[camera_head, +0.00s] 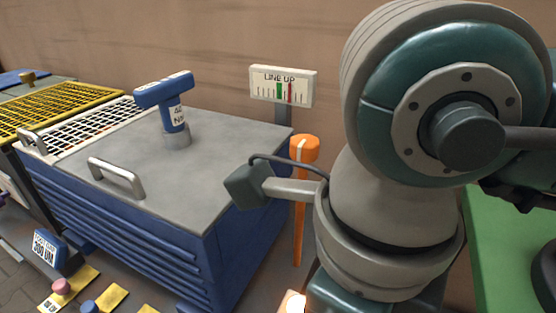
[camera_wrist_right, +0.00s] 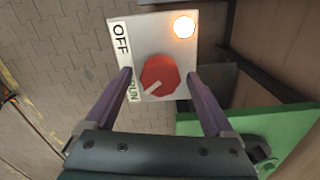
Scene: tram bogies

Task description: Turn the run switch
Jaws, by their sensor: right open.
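The run switch (camera_wrist_right: 160,74) is a red round knob with a white pointer mark, on a pale panel (camera_wrist_right: 152,34) in the right wrist view. The panel carries the words OFF and RUN and a lit, warm-white lamp (camera_wrist_right: 184,27). The pointer slants toward the RUN word. My right gripper (camera_wrist_right: 159,73) is open, with one purple finger on each side of the knob; whether they touch it I cannot tell. In the head view my right arm covers the right half and the gripper is hidden. My left gripper is not in view.
In the head view a blue cabinet (camera_head: 130,235) with a T-shaped blue handle (camera_head: 170,100) stands at left. A LINE UP gauge (camera_head: 283,86) and an orange post (camera_head: 303,150) stand behind my arm. A green surface (camera_head: 490,240) is at right.

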